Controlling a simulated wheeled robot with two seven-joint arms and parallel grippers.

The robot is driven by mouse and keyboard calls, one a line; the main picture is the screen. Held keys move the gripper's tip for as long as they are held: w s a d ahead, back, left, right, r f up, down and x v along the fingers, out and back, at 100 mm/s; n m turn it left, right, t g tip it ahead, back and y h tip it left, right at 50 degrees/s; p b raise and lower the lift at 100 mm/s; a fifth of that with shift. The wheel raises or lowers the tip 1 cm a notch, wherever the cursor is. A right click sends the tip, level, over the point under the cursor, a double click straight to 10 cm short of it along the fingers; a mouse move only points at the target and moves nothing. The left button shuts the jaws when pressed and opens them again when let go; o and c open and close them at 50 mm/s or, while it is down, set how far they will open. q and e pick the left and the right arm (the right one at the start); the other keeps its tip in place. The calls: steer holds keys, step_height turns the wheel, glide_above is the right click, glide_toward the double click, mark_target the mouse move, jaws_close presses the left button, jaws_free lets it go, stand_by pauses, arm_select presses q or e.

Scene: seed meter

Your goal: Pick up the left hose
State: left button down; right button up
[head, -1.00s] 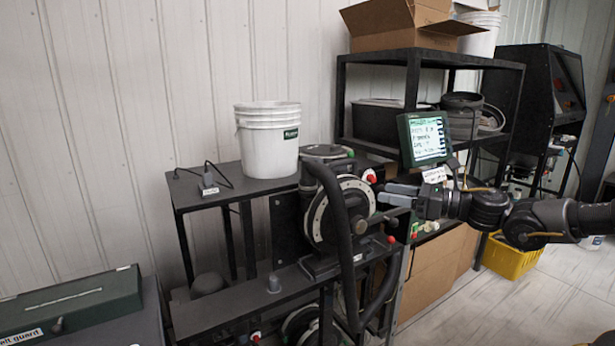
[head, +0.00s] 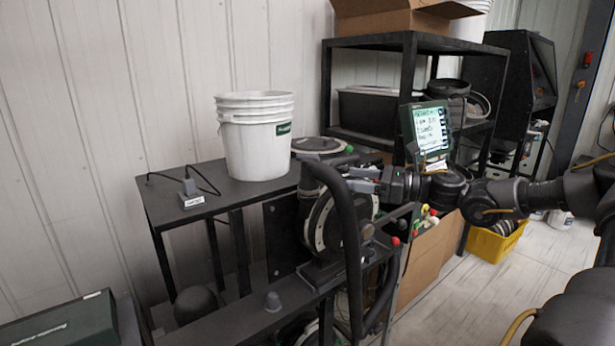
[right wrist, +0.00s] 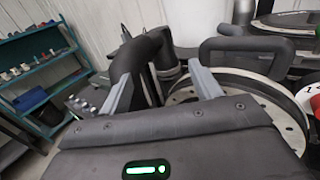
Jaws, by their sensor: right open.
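The left hose (head: 349,225) is a thick black tube that arches over the front of the seed meter (head: 322,220) and hangs down. In the right wrist view a thick black bent hose (right wrist: 146,56) lies ahead of and partly between the fingers. My right gripper (head: 354,179) comes in from the right in the head view. It is open, with its fingertips close beside the upper part of the hose; I cannot tell whether they touch. It also shows in the right wrist view (right wrist: 160,72) with its fingers apart and nothing clamped. My left gripper is out of view.
A white bucket (head: 256,140) stands on the black bench (head: 215,205). A lit display (head: 425,130) stands behind my right gripper. A black shelf (head: 410,45) and a yellow crate (head: 494,242) are farther right.

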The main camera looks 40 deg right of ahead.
mark_target(318, 182)
steer(key=p+x, duration=0.1)
steer(key=x, duration=0.2)
steer(key=p+x, duration=0.2)
steer(key=x, duration=0.1)
steer(key=p+x, duration=0.2)
steer(key=shift+w+f, duration=0.15)
steer(key=shift+w, duration=0.35)
steer(key=shift+w+a+f+p, duration=0.3)
steer(key=shift+w+a+p, duration=0.05)
steer(key=shift+w, duration=0.15)
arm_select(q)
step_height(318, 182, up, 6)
arm_select(e)
steer(key=shift+c, duration=0.4)
steer(key=c, duration=1.1)
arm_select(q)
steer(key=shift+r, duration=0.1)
arm_select(e)
steer(key=shift+r, duration=0.1)
steer(key=shift+c, duration=0.2)
